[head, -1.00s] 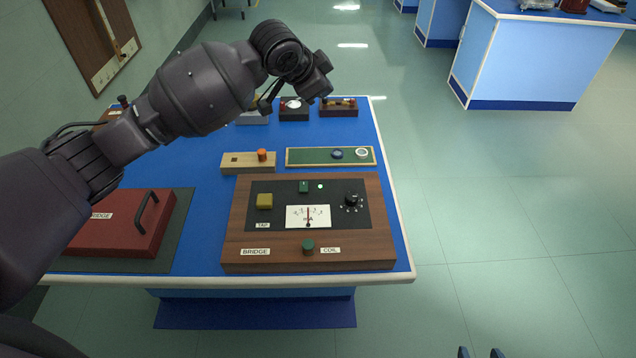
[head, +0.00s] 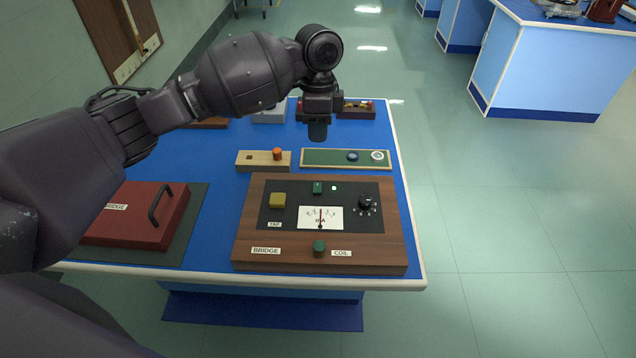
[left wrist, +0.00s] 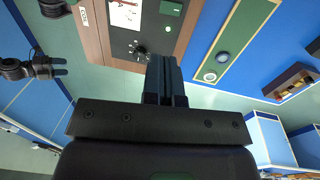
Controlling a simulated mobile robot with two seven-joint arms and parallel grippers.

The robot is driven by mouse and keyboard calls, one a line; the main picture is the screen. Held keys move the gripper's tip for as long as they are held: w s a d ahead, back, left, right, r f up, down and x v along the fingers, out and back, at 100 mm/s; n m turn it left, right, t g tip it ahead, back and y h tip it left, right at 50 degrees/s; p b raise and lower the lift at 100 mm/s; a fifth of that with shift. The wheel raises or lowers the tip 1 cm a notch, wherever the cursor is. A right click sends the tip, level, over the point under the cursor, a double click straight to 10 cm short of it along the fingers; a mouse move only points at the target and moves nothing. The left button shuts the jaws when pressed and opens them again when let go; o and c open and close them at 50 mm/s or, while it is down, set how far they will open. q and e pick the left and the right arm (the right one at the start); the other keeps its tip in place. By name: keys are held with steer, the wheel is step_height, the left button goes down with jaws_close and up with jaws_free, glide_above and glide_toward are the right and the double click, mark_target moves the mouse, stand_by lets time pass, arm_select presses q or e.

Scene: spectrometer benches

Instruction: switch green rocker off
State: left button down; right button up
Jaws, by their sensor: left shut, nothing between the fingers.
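The green rocker (head: 318,188) is set in the black panel of the wooden bridge box (head: 390,225). A lit green lamp (head: 334,188) is just right of it. In the left wrist view the rocker (left wrist: 171,8) is at the top edge, partly cut off. My left gripper (head: 317,131) points down with shut, empty fingers. It is above and behind the box, apart from the rocker. Its fingers (left wrist: 166,80) also show in the left wrist view. My right gripper (left wrist: 60,66) shows at the left of that view, fingers apart; it is outside the head view.
The panel also holds a yellow button (head: 278,200), a meter (head: 321,217) and a black knob (head: 367,203). A green knob (head: 319,248) is at the front. A green strip (head: 330,157) and wooden block (head: 248,160) lie behind. A red lidded box (head: 130,225) is left.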

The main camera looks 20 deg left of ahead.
mark_target(318, 192)
arm_select(q)
steer(key=f, duration=0.4)
steer(key=s+f+b, duration=0.1)
steer(key=f, duration=0.8)
steer(key=shift+s+d, duration=0.25)
steer(key=shift+s, duration=0.1)
steer(key=shift+f+b, duration=0.3)
steer(key=shift+f, duration=0.15)
steer(key=shift+s, duration=0.1)
steer(key=shift+f+t+p, duration=0.1)
steer(key=shift+t+p, duration=0.2)
steer(key=shift+p, duration=0.05)
steer(key=shift+f, duration=0.1)
